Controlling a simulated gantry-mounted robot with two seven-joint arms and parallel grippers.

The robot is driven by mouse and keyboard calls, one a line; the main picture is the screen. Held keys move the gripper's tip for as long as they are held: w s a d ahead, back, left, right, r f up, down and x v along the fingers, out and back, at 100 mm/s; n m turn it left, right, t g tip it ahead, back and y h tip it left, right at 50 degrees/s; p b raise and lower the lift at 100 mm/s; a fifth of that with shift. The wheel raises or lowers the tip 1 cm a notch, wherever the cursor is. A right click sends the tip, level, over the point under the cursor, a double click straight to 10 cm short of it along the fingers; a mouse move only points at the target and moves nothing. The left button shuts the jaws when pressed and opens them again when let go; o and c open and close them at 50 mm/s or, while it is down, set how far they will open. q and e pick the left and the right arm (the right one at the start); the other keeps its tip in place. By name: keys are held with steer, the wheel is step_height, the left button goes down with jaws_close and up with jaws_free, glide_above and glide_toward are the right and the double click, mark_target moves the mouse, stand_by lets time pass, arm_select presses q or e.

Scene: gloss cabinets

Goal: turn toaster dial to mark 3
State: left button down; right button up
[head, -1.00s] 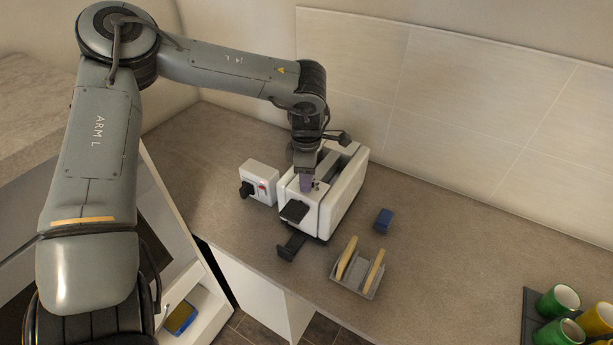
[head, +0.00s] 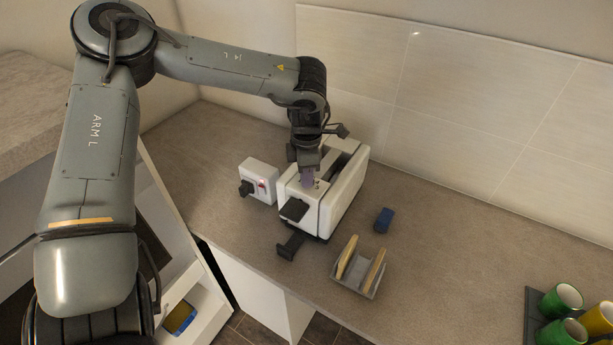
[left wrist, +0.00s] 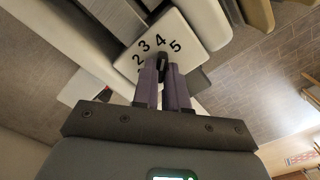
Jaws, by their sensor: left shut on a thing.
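The white toaster (head: 345,203) stands on the counter, with its slots toward the back wall and a black lever (head: 293,209) on its near end. My left gripper (head: 308,183) reaches down from above to its top near that end. In the left wrist view, the dark dial (left wrist: 163,64) sits on the white toaster face (left wrist: 196,27), with the marks 2, 3, 4 and 5 showing around it. My purple fingers (left wrist: 164,85) are shut on the dial. Its visible end lies just below the 4. The fingers cover the rest of the dial. My right gripper is in neither view.
A white box (head: 262,178) with a black knob and a red light stands just left of the toaster. A rack (head: 350,283) with bread slices and a blue block (head: 383,219) are to the right. Green and yellow mugs (head: 562,300) stand at far right. The counter's back right is clear.

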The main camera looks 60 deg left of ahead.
arm_select(q)
steer(key=n+b, duration=0.1)
steer(key=n, duration=0.4)
steer(key=shift+d, duration=0.1)
steer(key=shift+n+b, duration=0.65)
steer(key=shift+n, duration=1.75)
steer(key=shift+r, duration=0.1)
steer(key=c, duration=1.2)
jaws_free()
steer(key=shift+o, duration=0.2)
step_height(320, 180, up, 11)
